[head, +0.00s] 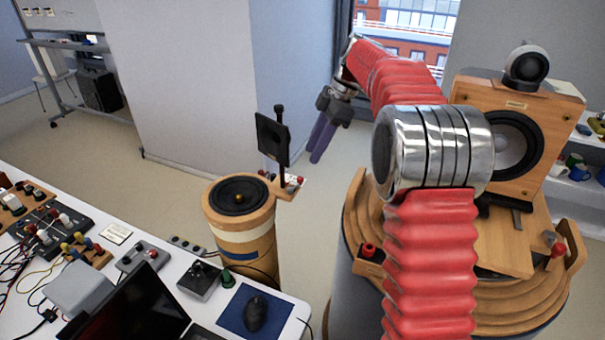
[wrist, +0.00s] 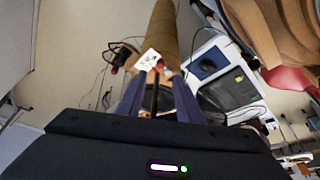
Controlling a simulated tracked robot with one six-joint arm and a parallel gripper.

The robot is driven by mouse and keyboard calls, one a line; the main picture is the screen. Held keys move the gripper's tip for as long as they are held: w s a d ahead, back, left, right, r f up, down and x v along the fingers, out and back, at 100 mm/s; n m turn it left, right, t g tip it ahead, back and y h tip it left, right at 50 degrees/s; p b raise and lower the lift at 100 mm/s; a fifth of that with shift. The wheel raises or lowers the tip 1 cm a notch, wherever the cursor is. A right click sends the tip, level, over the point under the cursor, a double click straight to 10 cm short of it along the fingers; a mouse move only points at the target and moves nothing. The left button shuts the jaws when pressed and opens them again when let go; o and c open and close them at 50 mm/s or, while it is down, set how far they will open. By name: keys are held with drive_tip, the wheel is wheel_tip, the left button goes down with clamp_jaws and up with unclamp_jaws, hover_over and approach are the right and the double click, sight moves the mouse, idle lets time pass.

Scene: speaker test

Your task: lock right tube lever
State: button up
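A wooden tube (head: 250,245) with a round black speaker (head: 238,195) in its top stands beyond the desk; its side also shows in the wrist view (wrist: 163,30). A wooden bracket (head: 283,193) sticks out from its right side, with small red parts (head: 299,181) and a white label (head: 291,180). A black post (head: 281,140) with a square black plate (head: 271,138) rises there. I cannot tell which part is the lever. My gripper (head: 316,158) hangs in the air right of the plate, its purple fingers apart and empty. The wrist view shows the bracket area beyond the gap between the fingers (wrist: 158,92).
A white desk (head: 205,307) at the lower left holds a laptop (head: 130,310), a mouse (head: 256,313) and control boxes. A large wooden speaker (head: 540,150) stands on a round wooden base (head: 510,305) at the right. A wall corner is behind the tube. Open floor lies around it.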

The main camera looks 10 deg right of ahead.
sight(300, 177)
drive_tip(key=x, duration=0.9)
drive_tip(key=shift+s, duration=0.1)
drive_tip(key=shift+c, duration=0.2)
clamp_jaws()
